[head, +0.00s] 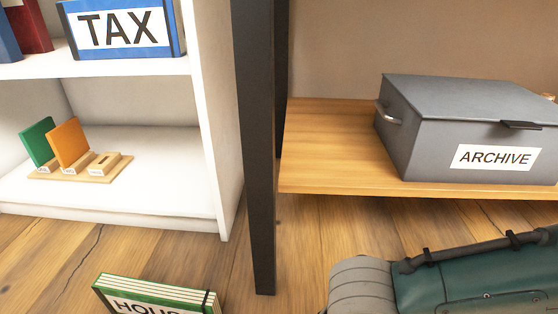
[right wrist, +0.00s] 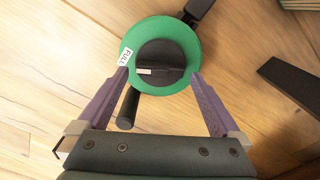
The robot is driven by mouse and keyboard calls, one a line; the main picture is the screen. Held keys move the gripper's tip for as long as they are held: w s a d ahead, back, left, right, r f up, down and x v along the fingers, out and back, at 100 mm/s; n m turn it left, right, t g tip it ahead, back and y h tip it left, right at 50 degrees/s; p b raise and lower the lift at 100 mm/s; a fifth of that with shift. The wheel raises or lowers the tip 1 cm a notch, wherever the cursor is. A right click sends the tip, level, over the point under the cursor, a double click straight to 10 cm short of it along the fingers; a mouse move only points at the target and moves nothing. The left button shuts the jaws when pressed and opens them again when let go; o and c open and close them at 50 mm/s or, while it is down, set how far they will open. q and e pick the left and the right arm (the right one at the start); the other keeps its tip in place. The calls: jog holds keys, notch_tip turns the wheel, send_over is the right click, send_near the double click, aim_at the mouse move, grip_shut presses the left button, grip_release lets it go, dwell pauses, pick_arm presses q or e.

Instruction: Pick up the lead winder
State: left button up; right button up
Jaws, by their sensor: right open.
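The lead winder (right wrist: 160,52) shows in the right wrist view as a green disc with a black hub, a black side handle and a small white label reading "FULL". It lies over the wooden floor. My right gripper (right wrist: 158,74) is open, with its two purple fingers to the left and right of the hub, their tips overlapping the disc's lower part in the picture. I cannot tell whether they touch it. The winder does not show in the head view. My left gripper is not in view.
A dark post (head: 259,150) stands between a white shelf unit (head: 212,120) and a wooden shelf (head: 325,145) bearing a grey ARCHIVE box (head: 425,125).

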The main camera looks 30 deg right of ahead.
jog(key=shift+c, duration=0.2)
grip_shut()
dwell(0.5)
